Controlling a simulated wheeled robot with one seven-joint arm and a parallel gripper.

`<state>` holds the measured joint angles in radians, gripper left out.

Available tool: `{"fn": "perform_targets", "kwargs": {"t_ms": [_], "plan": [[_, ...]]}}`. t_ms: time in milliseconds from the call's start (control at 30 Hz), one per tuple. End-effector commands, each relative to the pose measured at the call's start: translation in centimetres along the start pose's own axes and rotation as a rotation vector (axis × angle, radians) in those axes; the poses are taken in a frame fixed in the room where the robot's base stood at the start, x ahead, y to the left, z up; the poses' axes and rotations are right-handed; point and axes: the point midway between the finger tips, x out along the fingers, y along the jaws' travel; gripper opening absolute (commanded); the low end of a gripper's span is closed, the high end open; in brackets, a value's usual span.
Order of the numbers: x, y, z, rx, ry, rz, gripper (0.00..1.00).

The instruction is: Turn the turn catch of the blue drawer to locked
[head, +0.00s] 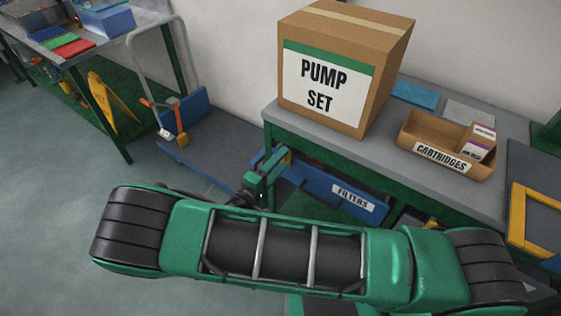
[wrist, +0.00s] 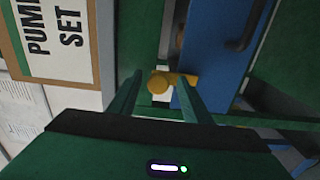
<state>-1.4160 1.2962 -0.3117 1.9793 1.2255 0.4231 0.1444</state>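The blue drawer (head: 318,189) sits under the bench top in the head view, with a FILTERS label on its front. In the wrist view its blue front (wrist: 213,50) fills the upper right and has a dark handle (wrist: 245,32). The yellow turn catch (wrist: 158,83) is a round knob with a bar pointing right, over the drawer's edge. My gripper (wrist: 160,76) is open, its two green fingers apart, with the knob showing between them. I cannot tell whether a finger touches the catch. In the head view my gripper (head: 263,178) is at the drawer's left end.
A PUMP SET carton (head: 345,65) stands on the bench (head: 385,150), beside a CARTRIDGES box (head: 440,150). A hand truck (head: 165,90) and a yellow floor sign (head: 101,100) are to the left. The floor (head: 60,190) at the left is clear.

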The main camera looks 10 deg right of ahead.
Motion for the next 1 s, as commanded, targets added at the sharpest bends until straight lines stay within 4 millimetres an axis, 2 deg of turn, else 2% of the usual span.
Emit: {"fn": "perform_targets", "kwargs": {"t_ms": [133,267,700,833,1000], "plan": [[-0.3,0.1,-0.1,0.001,0.002,0.001,0.44],[-1.6,0.1,-0.1,0.002,0.004,0.001,0.44],[-9.2,-0.1,-0.1,0.001,0.003,-0.001,0.44],[-10.3,-0.1,-0.1,0.0,0.001,-0.001,0.44],[-10.8,-0.1,-0.1,-0.001,0.0,-0.001,0.44]]}}
